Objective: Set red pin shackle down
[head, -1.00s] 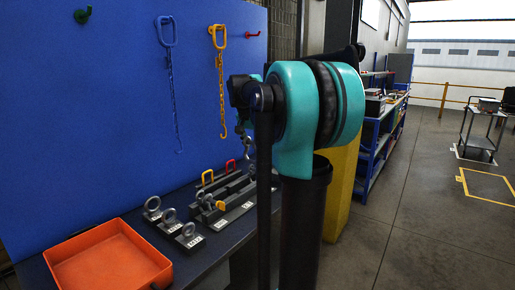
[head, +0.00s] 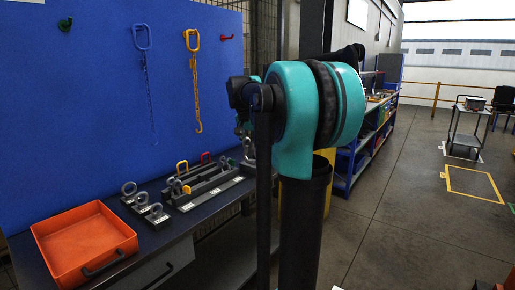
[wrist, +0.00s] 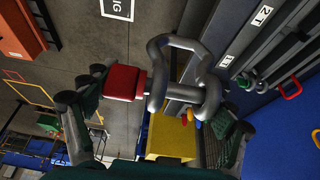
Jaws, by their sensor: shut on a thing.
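The red pin shackle (wrist: 179,79) is a grey metal bow with a red pin head (wrist: 123,82). In the wrist view it lies between the two fingers of my gripper (wrist: 162,98), which is shut on it. The red end is at the left finger and the grey bow reaches up past the fingertips. The shackle is off the bench, with bench fixtures and floor behind it. In the head view my own arm hides most of the gripper, and I cannot make out the shackle clearly there.
An orange tray (head: 112,221) sits at the bench's left. Grey eye fixtures (head: 141,201) and a dark rack (head: 221,181) with yellow, red and green shackles stand beside it. A blue board (head: 95,110) with hanging chains rises behind. A cart (head: 467,128) stands on open floor at right.

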